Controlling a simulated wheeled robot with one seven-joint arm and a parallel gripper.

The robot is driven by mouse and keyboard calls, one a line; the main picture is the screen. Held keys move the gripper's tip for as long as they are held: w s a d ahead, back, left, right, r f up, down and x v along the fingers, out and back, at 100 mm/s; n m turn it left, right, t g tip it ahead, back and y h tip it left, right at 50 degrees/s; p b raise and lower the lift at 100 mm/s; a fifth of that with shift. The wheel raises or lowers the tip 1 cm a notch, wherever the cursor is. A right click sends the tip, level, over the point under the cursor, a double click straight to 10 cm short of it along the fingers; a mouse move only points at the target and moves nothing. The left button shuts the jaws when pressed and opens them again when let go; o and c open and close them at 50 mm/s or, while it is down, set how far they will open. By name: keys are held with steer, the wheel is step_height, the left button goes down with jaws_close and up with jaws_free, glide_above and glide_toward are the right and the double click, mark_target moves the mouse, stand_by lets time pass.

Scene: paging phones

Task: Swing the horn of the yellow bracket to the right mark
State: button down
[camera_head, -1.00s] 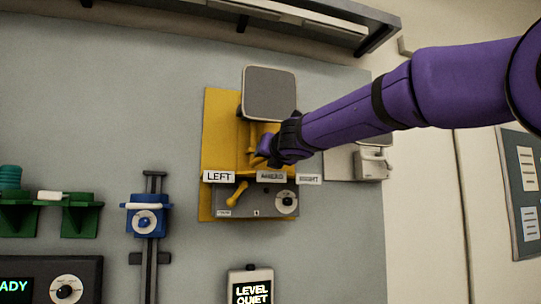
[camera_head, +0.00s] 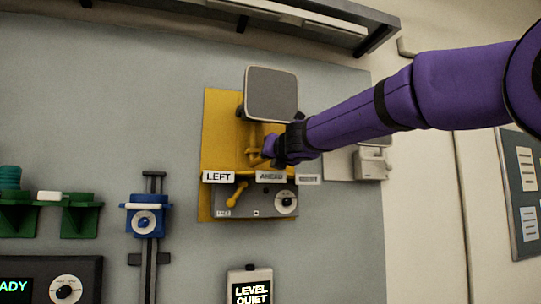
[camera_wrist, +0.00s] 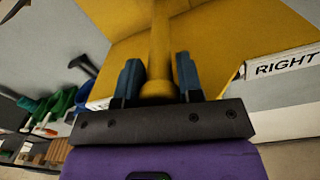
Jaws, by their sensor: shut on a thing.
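The yellow bracket (camera_head: 221,130) is fixed to the grey wall board, with the horn's grey square face (camera_head: 271,94) at its top. Below are the marks LEFT (camera_head: 218,177), AHEAD (camera_head: 270,177) and RIGHT (camera_head: 309,180), the last faint in the head view. The RIGHT mark (camera_wrist: 286,66) reads clearly at the right of the wrist view. My gripper (camera_head: 270,146) is at the bracket, below the horn face. In the wrist view my gripper (camera_wrist: 159,76) has its two blue fingers shut on a yellow bar (camera_wrist: 158,50) with a rounded end.
A grey box with a yellow lever (camera_head: 237,194) and a dial (camera_head: 286,202) sits under the marks. A blue slider (camera_head: 146,219) and green brackets (camera_head: 80,216) are to the left. A grey phone (camera_head: 371,163) hangs to the right, behind my arm. A shelf is above.

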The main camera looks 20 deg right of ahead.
steer(key=w+d+n+g+y, duration=0.4)
steer(key=d+n+y, duration=0.3)
steer(key=d+y, duration=0.4)
steer(key=shift+w+d+n, duration=0.3)
steer(key=shift+d, duration=0.1)
steer(key=shift+f, duration=0.1)
steer(key=c, duration=0.7)
jaws_free()
steer(key=shift+c, duration=0.2)
steer(key=shift+s+d, duration=0.1)
steer(key=v, duration=1)
steer(key=shift+s+d, duration=0.2)
steer(key=shift+d, duration=0.1)
